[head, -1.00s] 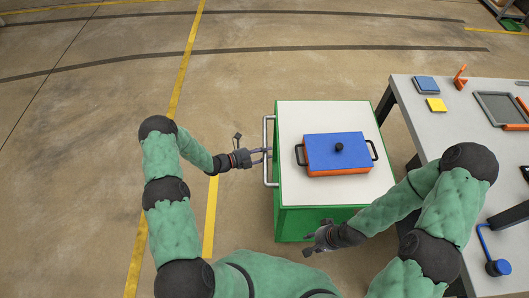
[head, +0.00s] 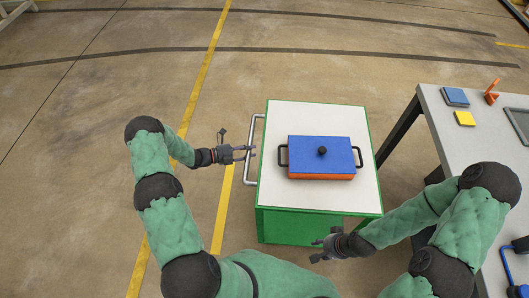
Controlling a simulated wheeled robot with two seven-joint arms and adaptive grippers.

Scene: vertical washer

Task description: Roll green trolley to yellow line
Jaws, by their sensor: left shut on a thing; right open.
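The green trolley (head: 310,228) has a white top and stands in the middle of the head view. Its grey bar handle (head: 249,178) is on its left side. My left gripper (head: 247,154) is shut on this handle, near its middle. A long yellow line (head: 211,58) runs down the floor to the left of the trolley, partly hidden by my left arm. A shorter yellow stripe (head: 221,222) shows between that line and the trolley, close to the handle. My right gripper (head: 318,250) is open and empty at the trolley's near side.
A blue-lidded orange box (head: 321,171) with black handles sits on the trolley top. A grey worktable (head: 450,150) with a blue block and yellow pad stands at the right, apart from the trolley. The floor beyond the trolley is clear.

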